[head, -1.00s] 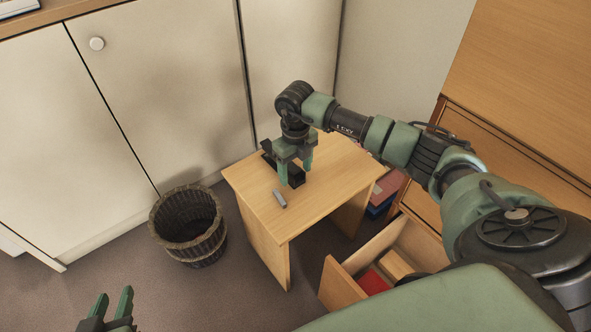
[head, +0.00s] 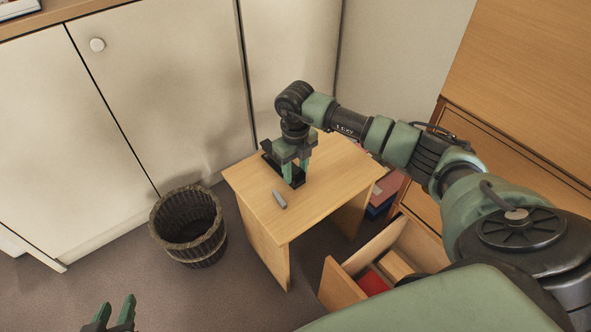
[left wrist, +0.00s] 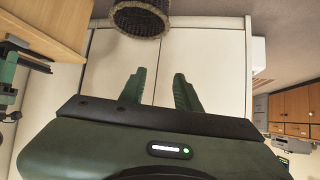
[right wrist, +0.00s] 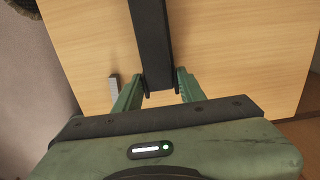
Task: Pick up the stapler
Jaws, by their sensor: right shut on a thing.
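My right gripper (head: 295,173) points down over the table and is shut on the stapler, with a finger on each side. The gripper and wrist hide part of the stapler in the head view. My left gripper (head: 114,311) is open and empty at the lower left, away from the table; its parted fingers show in the left wrist view (left wrist: 160,82).
A small grey block (head: 279,199) lies on the table in front of the stapler. A wicker basket (head: 203,246) stands on the floor to the left. An open drawer (head: 345,285) with a red item is at the lower right. Pale cabinets (head: 165,90) stand behind.

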